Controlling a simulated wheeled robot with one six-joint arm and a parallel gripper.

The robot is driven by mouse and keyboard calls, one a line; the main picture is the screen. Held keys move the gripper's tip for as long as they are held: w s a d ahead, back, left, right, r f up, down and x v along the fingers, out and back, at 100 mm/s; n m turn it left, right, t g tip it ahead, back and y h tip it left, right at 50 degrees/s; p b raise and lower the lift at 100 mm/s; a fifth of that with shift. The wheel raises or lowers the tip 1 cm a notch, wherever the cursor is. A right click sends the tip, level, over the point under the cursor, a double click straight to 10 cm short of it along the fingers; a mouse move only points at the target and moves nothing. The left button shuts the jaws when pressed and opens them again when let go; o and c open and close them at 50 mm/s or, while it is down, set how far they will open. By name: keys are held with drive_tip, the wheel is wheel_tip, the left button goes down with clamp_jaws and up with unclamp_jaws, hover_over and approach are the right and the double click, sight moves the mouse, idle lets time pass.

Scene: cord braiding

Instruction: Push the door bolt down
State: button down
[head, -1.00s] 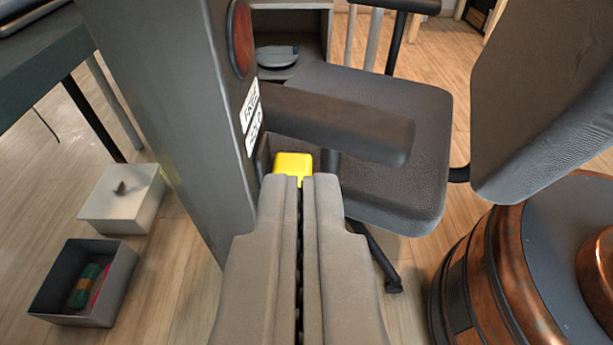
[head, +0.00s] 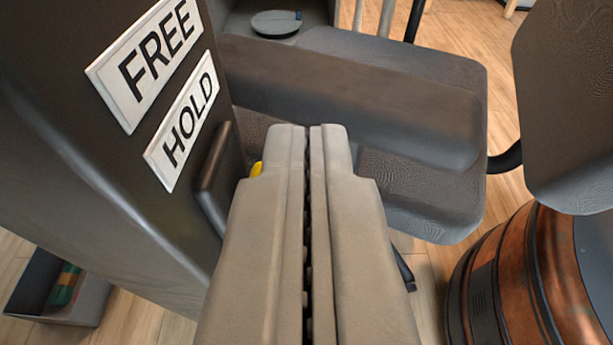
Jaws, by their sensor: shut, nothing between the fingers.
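A dark post (head: 95,190) fills the left and carries a white FREE label (head: 150,58) above a white HOLD label (head: 184,128). A thick dark bar (head: 350,95) sticks out from the post to the right, beside the labels. No part is plainly marked as a door bolt; this bar may be it. My gripper (head: 308,128) is shut and empty, its tips in front of the bar's lower edge. I cannot tell if they touch it. A yellow piece (head: 257,169) is mostly hidden behind my gripper's left finger.
A dark chair seat (head: 420,190) lies beyond the bar, with its backrest (head: 570,100) at the right. A copper-and-black drum (head: 510,280) stands lower right. An open grey box (head: 85,300) with a green item is on the floor lower left. A grey disc (head: 277,23) rests behind.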

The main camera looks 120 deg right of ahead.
drive_tip(key=shift+f, duration=0.15)
drive_tip(key=shift+f, duration=1.65)
drive_tip(key=shift+r, duration=0.1)
